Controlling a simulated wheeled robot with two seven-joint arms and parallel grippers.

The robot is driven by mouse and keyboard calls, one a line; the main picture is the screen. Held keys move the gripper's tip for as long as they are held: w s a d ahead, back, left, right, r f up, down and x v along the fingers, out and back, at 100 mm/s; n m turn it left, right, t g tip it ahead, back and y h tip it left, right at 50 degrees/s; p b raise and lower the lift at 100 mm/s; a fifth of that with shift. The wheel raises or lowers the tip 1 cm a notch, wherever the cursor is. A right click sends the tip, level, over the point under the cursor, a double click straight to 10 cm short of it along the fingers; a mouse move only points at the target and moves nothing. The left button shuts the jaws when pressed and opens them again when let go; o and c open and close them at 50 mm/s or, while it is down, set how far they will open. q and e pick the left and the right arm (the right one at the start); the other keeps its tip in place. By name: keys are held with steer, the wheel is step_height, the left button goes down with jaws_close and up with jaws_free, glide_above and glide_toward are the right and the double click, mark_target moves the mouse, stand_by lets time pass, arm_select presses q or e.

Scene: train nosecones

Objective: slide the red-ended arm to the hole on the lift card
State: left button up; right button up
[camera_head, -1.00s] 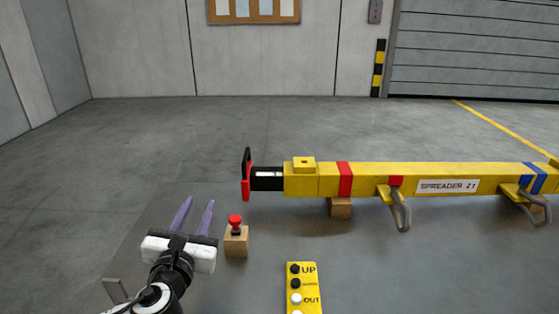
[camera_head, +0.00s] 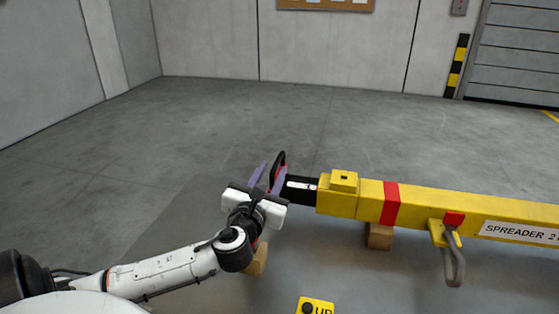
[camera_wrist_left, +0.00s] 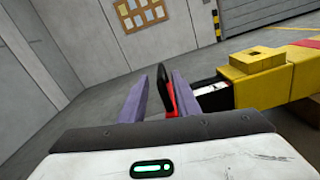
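The red-ended arm is a black bar (camera_head: 300,189) sticking out of the left end of the yellow spreader beam (camera_head: 362,198). Its red end plate carries a black handle (camera_head: 279,160), also seen in the left wrist view (camera_wrist_left: 163,88). My left gripper (camera_head: 270,177) is at this end. In the left wrist view its two purple fingers (camera_wrist_left: 160,95) stand apart, one on each side of the handle, with a gap on the left side. The right finger is close to the red plate; contact is unclear. The lift card and my right gripper are not in view.
Wooden blocks (camera_head: 380,236) support the beam. Another block (camera_head: 259,262) is partly hidden behind my left wrist. A yellow button panel (camera_head: 315,305) shows at the bottom edge. A shackle (camera_head: 454,264) hangs under the beam. Floor behind the beam is clear.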

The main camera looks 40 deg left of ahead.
mark_target(282, 154)
arm_select(q)
steer(key=x, duration=0.5)
steer(key=shift+w+a, duration=0.1)
steer(key=shift+w, duration=0.2)
jaws_close()
